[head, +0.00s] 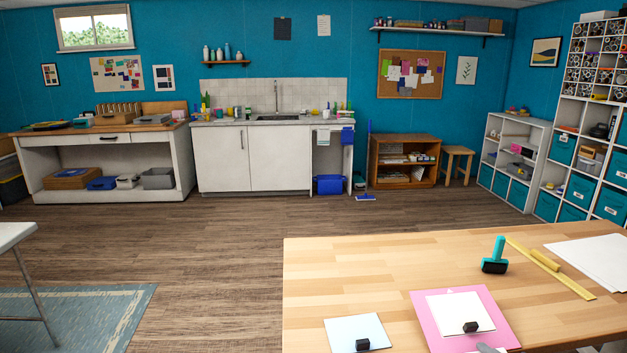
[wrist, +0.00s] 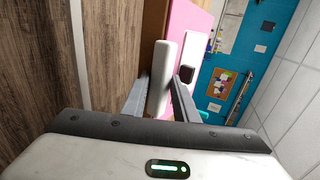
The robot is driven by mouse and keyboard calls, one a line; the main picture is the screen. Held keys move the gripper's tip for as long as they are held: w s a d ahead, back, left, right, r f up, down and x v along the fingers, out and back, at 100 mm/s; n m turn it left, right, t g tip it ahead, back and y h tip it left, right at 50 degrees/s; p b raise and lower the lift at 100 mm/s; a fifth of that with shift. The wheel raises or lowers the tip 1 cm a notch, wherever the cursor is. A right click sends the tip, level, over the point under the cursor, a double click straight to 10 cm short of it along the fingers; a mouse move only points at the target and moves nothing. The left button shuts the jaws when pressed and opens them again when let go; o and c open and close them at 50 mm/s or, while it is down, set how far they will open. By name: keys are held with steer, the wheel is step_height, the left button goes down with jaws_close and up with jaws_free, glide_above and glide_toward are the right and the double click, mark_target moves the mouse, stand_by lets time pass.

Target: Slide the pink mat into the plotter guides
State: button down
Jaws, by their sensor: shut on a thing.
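The pink mat (head: 424,318) lies flat on the wooden table, with a white sheet (head: 447,306) on it. A small black block (head: 470,327) stands on the sheet. In the wrist view the pink mat (wrist: 183,18) shows beyond my gripper (wrist: 160,98), and the black block (wrist: 214,79) is to the right. My gripper's fingers are closed on a white rounded bar (wrist: 166,62) at the mat's near side. I cannot tell whether the bar is fixed to the mat. The plotter guides cannot be made out.
On the table (head: 350,270) are a pale blue sheet (head: 350,329) with a black block (head: 362,344), a teal-handled roller (head: 496,257), a yellow ruler (head: 570,279) and white paper (head: 600,258). The table's middle left is bare. Open floor (head: 220,255) lies left of the table.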

steer(key=shift+w+a+r, duration=0.15)
steer(key=shift+w+r, duration=0.15)
steer(key=shift+w, duration=0.1)
steer(key=shift+w+r+p, duration=0.2)
steer(key=shift+r+p, duration=0.6)
steer(key=shift+p, duration=0.2)
steer(key=shift+r+p, duration=0.85)
steer(key=shift+r, duration=0.05)
steer(key=shift+s+r+p, duration=0.25)
steer(key=shift+r+p, duration=0.7)
steer(key=shift+p, duration=0.1)
